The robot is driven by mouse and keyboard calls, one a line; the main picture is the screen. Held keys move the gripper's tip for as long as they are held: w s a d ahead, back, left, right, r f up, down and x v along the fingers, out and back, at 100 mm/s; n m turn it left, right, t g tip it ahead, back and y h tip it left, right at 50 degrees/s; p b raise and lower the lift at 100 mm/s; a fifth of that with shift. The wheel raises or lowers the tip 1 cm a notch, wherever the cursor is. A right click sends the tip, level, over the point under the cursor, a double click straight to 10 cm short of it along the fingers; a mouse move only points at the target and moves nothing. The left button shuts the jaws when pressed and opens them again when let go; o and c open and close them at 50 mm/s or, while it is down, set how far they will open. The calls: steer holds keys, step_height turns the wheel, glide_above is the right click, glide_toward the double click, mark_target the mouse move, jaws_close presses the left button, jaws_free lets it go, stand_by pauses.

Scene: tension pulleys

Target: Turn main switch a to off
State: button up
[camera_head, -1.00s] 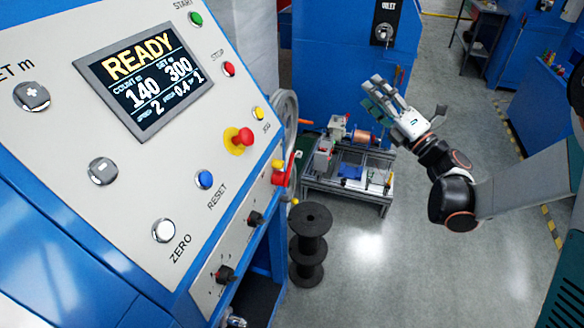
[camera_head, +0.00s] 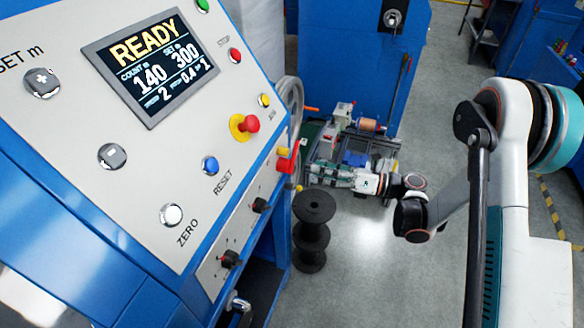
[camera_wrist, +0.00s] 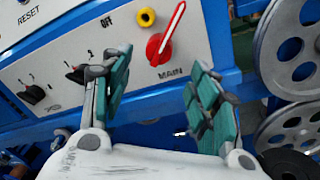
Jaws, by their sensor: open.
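The main switch (camera_wrist: 158,48) is a red rotary knob with a red and white pointer, above the word MAIN on the grey panel. In the wrist view its pointer tilts up and to the right, and OFF is printed to its left. In the head view the red switch (camera_head: 285,166) is at the panel's right edge. My gripper (camera_wrist: 158,75) is open, with one teal-padded finger left and one right below the knob. In the head view my gripper (camera_head: 318,174) is just right of the switch; I see no contact.
A yellow button (camera_wrist: 146,17) sits beside the knob. Black selector knobs (camera_wrist: 34,93) are to the left on the same panel. Large grey pulleys (camera_wrist: 288,45) stand close on the right. A black spool stack (camera_head: 312,228) stands on the floor below my gripper.

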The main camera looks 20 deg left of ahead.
mark_target(292, 167)
steer(key=a+b, duration=0.1)
steer(key=a, duration=0.7)
steer(key=shift+w+a+b, duration=0.1)
steer(key=shift+a+b, duration=0.2)
steer(key=shift+c, duration=0.5)
jaws_close()
